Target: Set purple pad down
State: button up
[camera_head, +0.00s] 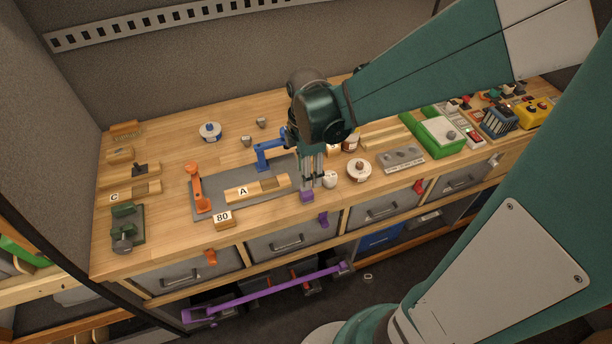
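The purple pad (306,197) is a small purple block at the front edge of the wooden bench, just below my gripper's fingertips. My gripper (312,186) points down over the front of the bench, with its grey fingers close together. The fingertips and the pad's top overlap in this view. I cannot tell whether the fingers grip the pad or only stand beside it, nor whether the pad touches the bench top.
A white cup-like piece (330,179) stands close to the right of my fingers. A wooden block marked A (243,191) lies on a grey mat (207,182) to the left, with an orange tool (195,188). A purple hook (323,219) hangs on the bench front below.

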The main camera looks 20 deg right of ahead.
jog(key=shift+r, duration=1.05)
jog(key=s+r+m+t, duration=0.7)
jog(key=r+m, duration=0.7)
jog(key=m, duration=0.4)
jog(key=shift+s+d+r, duration=0.25)
jog(key=shift+s+d, duration=0.15)
jog(key=shift+s, duration=0.8)
jog(key=shift+f, duration=0.1)
notch_tip(320, 180, down, 7)
jog(key=b, duration=0.7)
dwell(0.3)
